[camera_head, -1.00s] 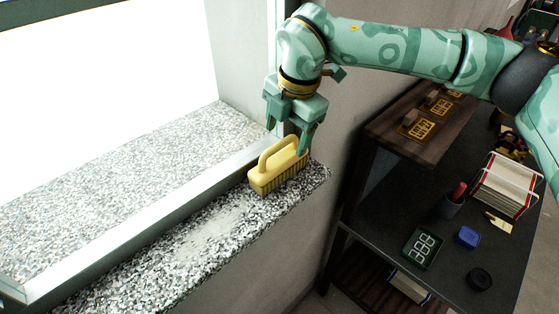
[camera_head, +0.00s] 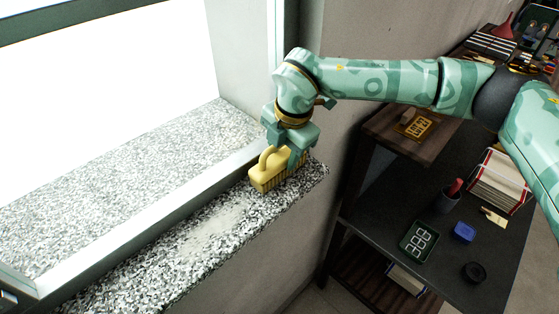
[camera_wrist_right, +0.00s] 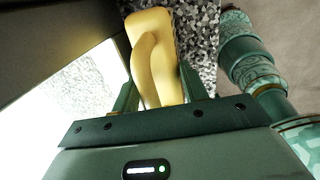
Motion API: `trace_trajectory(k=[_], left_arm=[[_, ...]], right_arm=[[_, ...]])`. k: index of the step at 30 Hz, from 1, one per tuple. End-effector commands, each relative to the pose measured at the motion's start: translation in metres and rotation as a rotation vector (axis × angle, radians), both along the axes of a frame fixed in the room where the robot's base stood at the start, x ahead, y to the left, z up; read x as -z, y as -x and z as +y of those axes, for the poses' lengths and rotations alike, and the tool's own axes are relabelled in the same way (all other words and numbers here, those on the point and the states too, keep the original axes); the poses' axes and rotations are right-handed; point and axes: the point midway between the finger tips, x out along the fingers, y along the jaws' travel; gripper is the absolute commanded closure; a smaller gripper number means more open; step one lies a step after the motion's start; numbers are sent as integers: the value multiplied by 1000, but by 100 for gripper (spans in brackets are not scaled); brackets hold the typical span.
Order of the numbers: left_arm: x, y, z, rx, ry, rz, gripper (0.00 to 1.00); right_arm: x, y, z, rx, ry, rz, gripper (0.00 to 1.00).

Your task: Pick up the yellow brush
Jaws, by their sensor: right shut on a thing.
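The yellow brush (camera_head: 270,177) sits on the speckled stone sill (camera_head: 215,235), bristles down and handle up, close to the sill's right end. My right gripper (camera_head: 283,157) has come down over it from above and is shut on its handle. In the right wrist view the yellow brush (camera_wrist_right: 150,30) lies between the two fingers of my right gripper (camera_wrist_right: 155,80). The gripper hides part of the handle in the head view. My left gripper is not in view.
The window frame (camera_head: 150,220) runs along the sill just left of the brush. A pale dusty patch (camera_head: 212,232) marks the sill.

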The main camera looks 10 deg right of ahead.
Motion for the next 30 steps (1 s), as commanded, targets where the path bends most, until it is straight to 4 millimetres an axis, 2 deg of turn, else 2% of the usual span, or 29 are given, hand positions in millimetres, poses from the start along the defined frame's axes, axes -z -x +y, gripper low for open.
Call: trace_trajectory(k=[8,13,21,25,30], left_arm=[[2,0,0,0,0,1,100],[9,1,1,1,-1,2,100],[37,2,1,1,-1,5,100],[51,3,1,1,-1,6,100],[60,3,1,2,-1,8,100]], right_arm=[[-8,-1,0,0,0,-1,83],[-33,0,1,-1,-2,-5,83],[-91,52,26,-6,0,-6,83],[-106,84,42,-6,1,-5,83],[-121,112,55,-3,0,-3,83]])
